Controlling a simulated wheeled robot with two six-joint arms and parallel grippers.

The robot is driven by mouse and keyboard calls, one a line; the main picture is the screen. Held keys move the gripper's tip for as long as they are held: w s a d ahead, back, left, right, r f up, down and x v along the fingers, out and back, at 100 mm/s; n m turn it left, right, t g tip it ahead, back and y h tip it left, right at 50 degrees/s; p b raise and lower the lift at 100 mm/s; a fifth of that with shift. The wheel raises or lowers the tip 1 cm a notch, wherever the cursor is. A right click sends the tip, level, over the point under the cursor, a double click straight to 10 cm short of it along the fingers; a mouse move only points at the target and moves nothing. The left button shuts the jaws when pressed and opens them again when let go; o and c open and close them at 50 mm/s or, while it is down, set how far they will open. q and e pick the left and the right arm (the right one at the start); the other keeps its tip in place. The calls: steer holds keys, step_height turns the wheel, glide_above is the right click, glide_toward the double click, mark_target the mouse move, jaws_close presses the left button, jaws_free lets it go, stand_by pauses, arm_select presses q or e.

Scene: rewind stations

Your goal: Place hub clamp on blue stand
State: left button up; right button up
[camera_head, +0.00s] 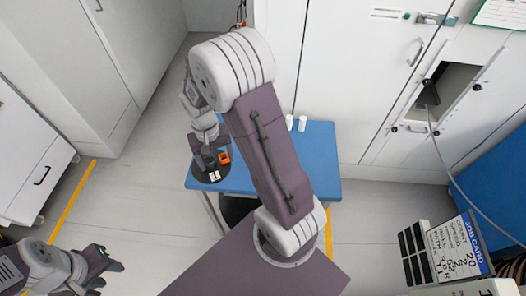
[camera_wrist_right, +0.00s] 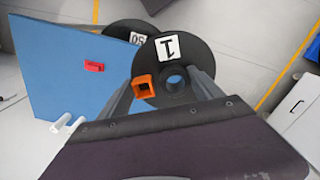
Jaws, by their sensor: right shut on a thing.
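My right gripper (camera_head: 213,157) is over the left part of the blue stand (camera_head: 322,160). In the right wrist view, the gripper (camera_wrist_right: 163,80) is shut with its fingers on either side of what looks like the hub clamp (camera_wrist_right: 176,81), a grey ring with an orange square block (camera_wrist_right: 143,87) beside it. A black disc (camera_wrist_right: 200,55) labelled 1 lies behind them and overlaps the stand's edge (camera_wrist_right: 45,60); whether it touches the stand is unclear. My left gripper (camera_head: 110,260) is at the lower left, away from the stand, its jaw opening unclear.
Two white cylinders (camera_head: 296,123) stand at the stand's back edge. A red piece (camera_wrist_right: 94,67) lies on the stand. Another dark disc (camera_wrist_right: 128,30) is partly hidden behind disc 1. White cabinets (camera_head: 345,90) line the back. Floor at left is clear.

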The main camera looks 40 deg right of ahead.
steer(key=s+d+f+m+b, duration=0.2)
steer(key=d+f+m+b, duration=0.3)
steer(key=d, duration=0.8)
steer(key=shift+f+b, duration=0.35)
steer(key=shift+f, duration=0.2)
steer(key=shift+s+d+m, duration=0.2)
steer(key=shift+d+m, duration=0.2)
steer(key=shift+d, duration=0.1)
steer(key=w+a+f, duration=0.2)
steer(key=w, duration=0.1)
steer(key=w+a+f, duration=0.1)
steer(key=w+f, duration=0.1)
steer(key=w, duration=0.2)
steer(key=w+a+f+p, duration=0.1)
steer(key=w+a+f, duration=0.1)
steer(key=w+f, duration=0.1)
steer(key=shift+w+a, duration=0.2)
steer(key=shift+a, duration=0.15)
step_height(320, 180, down, 4)
steer(key=shift+r, duration=0.1)
steer(key=shift+s+f, duration=0.1)
steer(key=shift+f, duration=0.2)
steer(key=o, duration=1.7)
steer(key=shift+o, duration=0.2)
steer(key=shift+r, duration=0.1)
